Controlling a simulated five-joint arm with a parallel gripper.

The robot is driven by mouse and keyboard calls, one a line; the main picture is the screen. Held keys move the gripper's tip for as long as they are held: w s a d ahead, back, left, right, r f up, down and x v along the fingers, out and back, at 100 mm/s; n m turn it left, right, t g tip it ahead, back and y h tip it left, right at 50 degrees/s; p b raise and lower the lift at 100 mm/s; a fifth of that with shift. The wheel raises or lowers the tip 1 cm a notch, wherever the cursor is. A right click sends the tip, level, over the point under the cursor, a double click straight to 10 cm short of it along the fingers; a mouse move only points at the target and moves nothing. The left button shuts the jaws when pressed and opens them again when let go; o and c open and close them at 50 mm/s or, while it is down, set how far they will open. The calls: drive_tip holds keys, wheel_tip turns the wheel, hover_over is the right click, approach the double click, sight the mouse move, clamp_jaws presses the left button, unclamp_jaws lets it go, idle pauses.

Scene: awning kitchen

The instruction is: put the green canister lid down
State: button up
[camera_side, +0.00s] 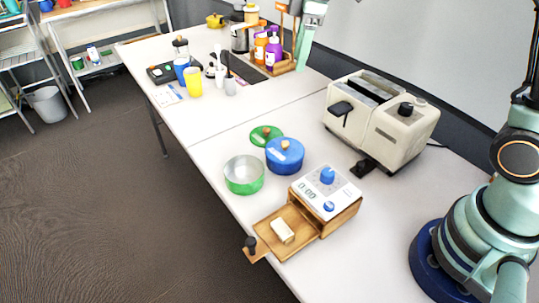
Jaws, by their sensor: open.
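The green canister lid (259,140), a flat disc with a wooden knob, lies on the white table, behind the open green canister (243,181). The canister stands uncovered, its pale inside showing. A blue canister (285,162) with a blue lid and a wooden knob stands just right of the green lid. My gripper (303,58) shows partly at the top edge as a teal finger pointing down, over the back of the table. It is open and well away from the lid; nothing shows in its grip.
A scale-like wooden box (327,193) with blue knobs and an open drawer (292,216) holding a pale block stands in front. A cream toaster (381,120) stands at right. Bottles (272,52) in a wooden rack and cups (193,83) stand farther back. Clear table lies left of the lid.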

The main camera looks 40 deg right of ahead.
drive_tip(key=s+d+m+t, duration=0.3)
drive_tip(key=s+m, duration=0.8)
drive_tip(key=s, duration=0.5)
drive_tip(key=shift+s+d+r, duration=0.15)
drive_tip(key=shift+s+r, duration=0.25)
